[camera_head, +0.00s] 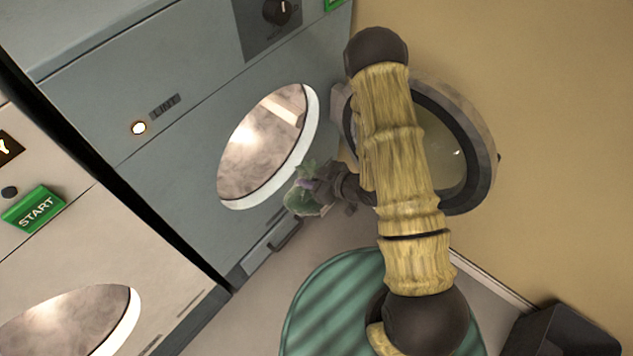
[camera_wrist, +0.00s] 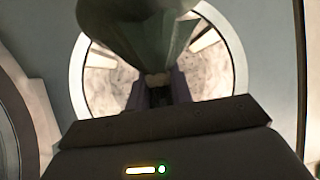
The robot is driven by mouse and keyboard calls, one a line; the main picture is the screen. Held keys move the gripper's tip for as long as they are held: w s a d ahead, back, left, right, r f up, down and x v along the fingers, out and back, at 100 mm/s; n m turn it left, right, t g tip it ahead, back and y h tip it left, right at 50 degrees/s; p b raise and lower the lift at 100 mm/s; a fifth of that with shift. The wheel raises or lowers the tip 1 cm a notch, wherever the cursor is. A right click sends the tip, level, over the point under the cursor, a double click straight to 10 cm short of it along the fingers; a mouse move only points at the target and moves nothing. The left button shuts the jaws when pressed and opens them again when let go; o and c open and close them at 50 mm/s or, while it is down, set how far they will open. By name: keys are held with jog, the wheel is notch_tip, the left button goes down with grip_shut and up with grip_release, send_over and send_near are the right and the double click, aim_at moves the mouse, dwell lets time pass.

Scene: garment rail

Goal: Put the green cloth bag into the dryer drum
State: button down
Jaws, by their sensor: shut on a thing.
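The green cloth bag (camera_head: 304,201) is held at the tip of my gripper (camera_head: 318,186), just outside the dryer's round opening, at its lower right. In the wrist view the bag (camera_wrist: 145,22) hangs in front of the opening and hides its upper middle. My gripper (camera_wrist: 158,88) is shut on the bag's gathered neck. The dryer drum (camera_head: 262,145) shows as a lit, pale metal interior behind a white rim. It also shows in the wrist view (camera_wrist: 105,90). The dryer's round door (camera_head: 478,180) stands swung open on the right, partly hidden by my arm.
The grey dryer front (camera_head: 120,90) has a knob (camera_head: 276,11) above the opening and a handle (camera_head: 285,234) below it. A second machine with a green START button (camera_head: 34,209) stands at left. A dark box (camera_head: 562,332) sits at lower right, by the tan wall.

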jog(key=shift+w+a+f+b, duration=0.7)
jog(key=shift+w+a+b, duration=1.1)
jog(key=shift+w+a, duration=8.95)
notch_tip(320, 180, down, 6)
jog(key=s+a+b, duration=0.1)
jog(key=b, duration=0.3)
jog(key=shift+s+a+f, duration=0.2)
jog(key=shift+s+a, duration=0.15)
jog(key=shift+s, duration=0.05)
jog(key=c, duration=1.2)
grip_release()
jog(key=shift+o, duration=0.2)
jog(key=shift+f, duration=0.1)
jog(key=p+v, duration=0.2)
jog(key=v, duration=1.5)
jog(key=shift+s+r, duration=0.2)
jog(key=shift+r, duration=0.05)
